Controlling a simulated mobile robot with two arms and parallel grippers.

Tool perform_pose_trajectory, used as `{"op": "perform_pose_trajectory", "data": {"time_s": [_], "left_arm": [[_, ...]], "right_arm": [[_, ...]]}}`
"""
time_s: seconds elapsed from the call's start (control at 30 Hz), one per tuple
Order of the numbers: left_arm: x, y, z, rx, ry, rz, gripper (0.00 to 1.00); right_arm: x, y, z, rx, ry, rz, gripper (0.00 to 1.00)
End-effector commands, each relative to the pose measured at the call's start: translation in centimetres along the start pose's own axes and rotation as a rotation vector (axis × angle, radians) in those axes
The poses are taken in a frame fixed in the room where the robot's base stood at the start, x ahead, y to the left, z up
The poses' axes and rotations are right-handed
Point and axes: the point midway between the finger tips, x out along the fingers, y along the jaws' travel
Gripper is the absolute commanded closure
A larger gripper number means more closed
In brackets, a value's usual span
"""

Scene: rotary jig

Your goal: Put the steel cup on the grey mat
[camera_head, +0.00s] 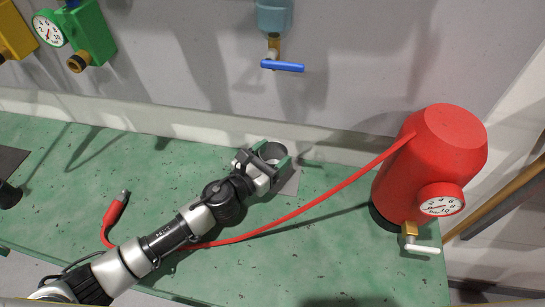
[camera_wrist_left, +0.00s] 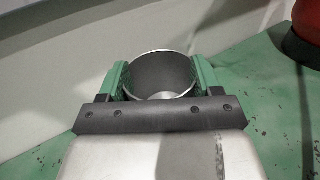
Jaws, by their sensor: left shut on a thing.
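The steel cup (camera_head: 271,150) is upright near the back edge of the green bench. My left gripper (camera_head: 265,161) is shut on it, with a green finger pad on each side of its wall. In the left wrist view the cup (camera_wrist_left: 162,75) sits between the gripper's pads (camera_wrist_left: 160,82), its open mouth showing and its inside looking empty. The grey mat (camera_head: 291,184) shows just to the right of the gripper, partly hidden by the gripper and cup. I cannot tell whether the cup's base touches the mat. My right gripper is not in view.
A red tank (camera_head: 440,150) with a gauge and tap stands at the right, its red hose (camera_head: 310,205) running across the bench behind my left arm. A blue-handled tap (camera_head: 283,66) hangs on the wall above. The front right of the bench is clear.

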Motion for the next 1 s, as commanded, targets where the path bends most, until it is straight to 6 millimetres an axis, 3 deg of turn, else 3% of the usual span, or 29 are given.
{"op": "perform_pose_trajectory", "data": {"time_s": [0.37,0.4,0.53,0.87,1.0], "left_arm": [[0.1,0.1,-0.4,0.001,-0.001,0.000,0.61],[0.1,0.1,-0.3,0.001,-0.001,0.000,0.31],[0.1,0.1,-0.3,0.001,0.000,0.000,0.11],[0.1,0.1,0.1,0.001,-0.001,0.000,0.10],[-1.6,0.1,-0.2,0.002,0.001,0.000,0.10]], "right_arm": [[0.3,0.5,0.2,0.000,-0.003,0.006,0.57],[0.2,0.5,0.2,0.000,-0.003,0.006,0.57],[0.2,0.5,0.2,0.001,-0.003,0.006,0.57],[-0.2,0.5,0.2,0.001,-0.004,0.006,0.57],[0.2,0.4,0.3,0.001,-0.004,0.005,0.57]]}}
